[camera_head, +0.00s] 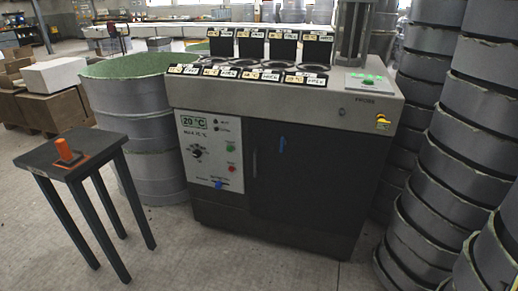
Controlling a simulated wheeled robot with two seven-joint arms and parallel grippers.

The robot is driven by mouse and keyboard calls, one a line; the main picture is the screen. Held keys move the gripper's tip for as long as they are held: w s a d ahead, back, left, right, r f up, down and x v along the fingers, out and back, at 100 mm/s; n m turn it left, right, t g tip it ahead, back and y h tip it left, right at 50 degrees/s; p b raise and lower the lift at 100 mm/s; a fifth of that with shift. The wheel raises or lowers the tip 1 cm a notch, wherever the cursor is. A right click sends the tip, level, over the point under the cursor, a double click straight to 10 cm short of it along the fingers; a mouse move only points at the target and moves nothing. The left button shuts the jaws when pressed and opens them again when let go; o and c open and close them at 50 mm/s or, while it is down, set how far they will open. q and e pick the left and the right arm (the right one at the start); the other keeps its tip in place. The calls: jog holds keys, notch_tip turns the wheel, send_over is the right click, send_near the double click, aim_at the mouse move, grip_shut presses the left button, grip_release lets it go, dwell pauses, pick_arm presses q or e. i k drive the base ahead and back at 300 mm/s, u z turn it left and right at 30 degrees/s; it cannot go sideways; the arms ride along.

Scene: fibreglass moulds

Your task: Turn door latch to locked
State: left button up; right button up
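A grey machine with a dark lower front stands in the middle of the view. Its dark door (308,180) appears closed. A small blue handle (282,144) sits near the top left of the door and points roughly up and down; it looks like the door latch. Another small blue knob (218,184) is at the bottom of the white control panel (208,152). The lettering beside it is too small to read. Neither of my grippers is in view.
A small dark table (95,152) at the left holds an orange object (65,150). The floor (190,255) in front is clear.

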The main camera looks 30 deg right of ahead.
aim_at(283, 141)
jog(key=z, duration=0.35)
jog(key=k, duration=0.2)
jog(key=u, duration=1.05)
jog(key=i, duration=1.3)
jog(key=z, duration=0.9)
